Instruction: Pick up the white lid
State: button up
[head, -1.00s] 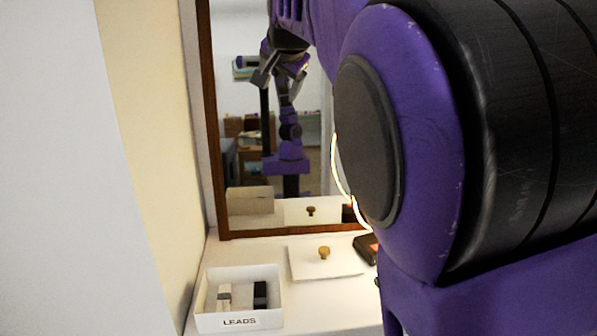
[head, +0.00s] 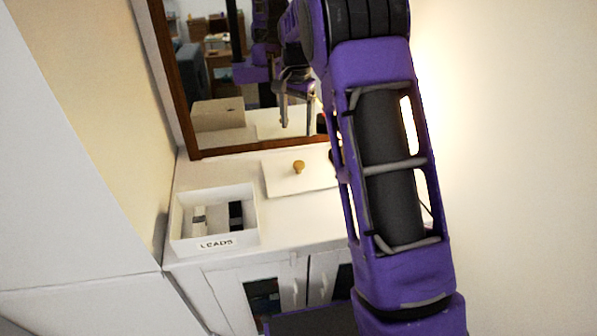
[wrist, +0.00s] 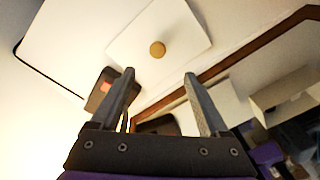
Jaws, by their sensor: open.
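The white lid (head: 284,179) is a flat white plate with a round tan knob (head: 299,167). It lies on the white cabinet top in front of the mirror, right of the box marked LEADS. In the wrist view the lid (wrist: 187,30) and its knob (wrist: 157,49) show beyond the fingertips, at the top middle. My gripper (wrist: 160,80) is open with nothing between its fingers, apart from the lid. In the head view the gripper itself is hidden behind my purple arm; only its reflection shows in the mirror.
The open white LEADS box (head: 213,243) holds a light item and a black item. The brown-framed mirror (head: 190,120) stands behind the cabinet top (head: 290,222). A dark object with a red patch (wrist: 103,88) lies near the lid, beside the left finger. A wall bounds the left.

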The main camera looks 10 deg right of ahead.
send_over(299, 163)
jog(key=f, duration=0.9)
jog(key=shift+w+a, duration=0.1)
jog(key=shift+a, duration=0.15)
jog(key=shift+d+f, duration=0.2)
jog(key=shift+f, duration=2.55)
jog(key=shift+r, duration=0.1)
grip_shut()
